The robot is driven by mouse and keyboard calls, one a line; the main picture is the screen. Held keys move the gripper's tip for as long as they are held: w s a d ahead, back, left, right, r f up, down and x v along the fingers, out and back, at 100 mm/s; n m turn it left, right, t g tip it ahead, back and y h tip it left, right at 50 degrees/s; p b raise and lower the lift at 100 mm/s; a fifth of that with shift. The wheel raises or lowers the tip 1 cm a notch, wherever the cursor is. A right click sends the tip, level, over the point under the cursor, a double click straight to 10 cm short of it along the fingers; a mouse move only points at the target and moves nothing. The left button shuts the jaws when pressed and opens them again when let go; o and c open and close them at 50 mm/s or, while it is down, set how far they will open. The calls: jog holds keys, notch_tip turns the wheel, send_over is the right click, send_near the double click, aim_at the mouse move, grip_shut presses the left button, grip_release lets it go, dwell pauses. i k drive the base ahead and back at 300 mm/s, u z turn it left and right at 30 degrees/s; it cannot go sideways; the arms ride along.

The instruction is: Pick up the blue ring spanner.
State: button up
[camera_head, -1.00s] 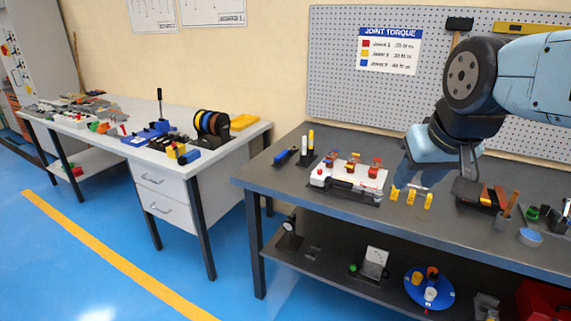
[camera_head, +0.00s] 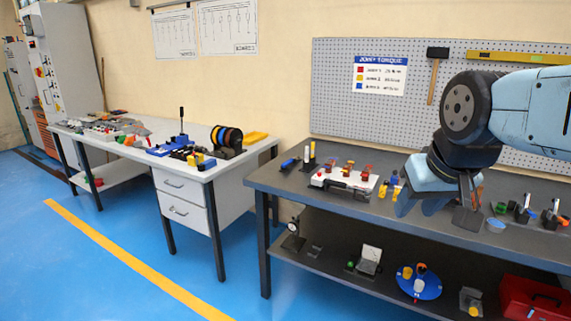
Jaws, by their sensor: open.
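I cannot make out a ring spanner for certain. A small blue item (camera_head: 395,178) stands among yellow pieces (camera_head: 383,189) on the dark workbench, just left of my gripper. Another blue item with a dark end (camera_head: 288,164) lies at the bench's left end. It is too small to tell whether either is a spanner. My gripper (camera_head: 417,206) hangs pointing down over the middle of the dark workbench (camera_head: 270,178), open. I see nothing between its fingers, though the arm hides part of the bench behind it.
A white-topped fixture with red parts (camera_head: 345,182) sits left of my gripper. The lower shelf holds a blue disc (camera_head: 419,289) and red toolbox (camera_head: 533,302). Blue floor lies open at left.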

aim_at(292, 161)
jog(key=u, duration=0.4)
jog(key=i, duration=2.1)
jog(key=z, duration=0.75)
jog(key=k, duration=0.9)
jog(key=z, duration=0.15)
jog(key=i, duration=0.9)
jog(key=u, duration=0.15)
